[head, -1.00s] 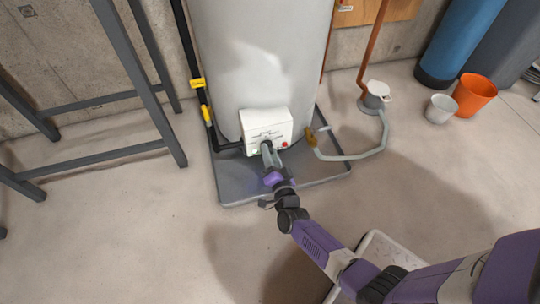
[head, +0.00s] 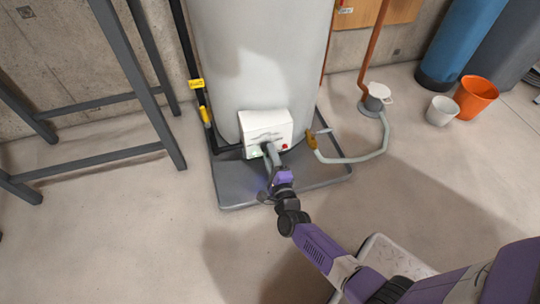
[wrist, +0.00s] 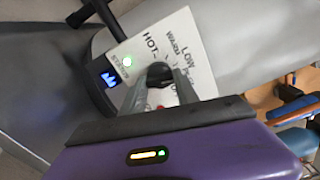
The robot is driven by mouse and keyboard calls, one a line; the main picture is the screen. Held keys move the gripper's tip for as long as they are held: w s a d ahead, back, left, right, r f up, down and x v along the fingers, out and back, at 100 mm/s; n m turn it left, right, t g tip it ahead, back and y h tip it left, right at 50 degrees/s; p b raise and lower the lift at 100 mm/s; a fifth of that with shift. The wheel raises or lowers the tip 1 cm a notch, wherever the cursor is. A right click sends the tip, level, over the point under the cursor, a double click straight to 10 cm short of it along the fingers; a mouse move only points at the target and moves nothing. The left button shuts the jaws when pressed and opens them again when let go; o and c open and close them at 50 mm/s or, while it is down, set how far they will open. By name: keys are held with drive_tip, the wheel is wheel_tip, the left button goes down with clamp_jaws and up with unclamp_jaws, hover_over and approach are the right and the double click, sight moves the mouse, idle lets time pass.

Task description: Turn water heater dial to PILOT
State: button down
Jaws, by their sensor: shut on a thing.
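The water heater (head: 262,60) is a large pale grey tank with a white control box (head: 266,122) low on its front. My gripper (head: 268,149) reaches the box's front. Its fingers (wrist: 158,82) are shut on the dark dial (wrist: 158,71), which they mostly cover. The dial's pointer is hidden, and I cannot read a PILOT mark.
A red button (head: 284,146) sits at the box's lower right. The tank stands in a grey drip pan (head: 235,190). Black gas pipe with a yellow tag (head: 196,84) is on the left, beside a dark metal frame (head: 140,75). Buckets (head: 475,94) stand far right.

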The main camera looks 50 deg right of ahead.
drive_tip(key=m, duration=0.4)
drive_tip(key=shift+m, duration=0.3)
drive_tip(key=shift+f, duration=0.1)
idle(0.4)
drive_tip(key=c, duration=0.9)
unclamp_jaws()
drive_tip(key=shift+p+v, duration=1.4)
drive_tip(key=shift+v, duration=2.5)
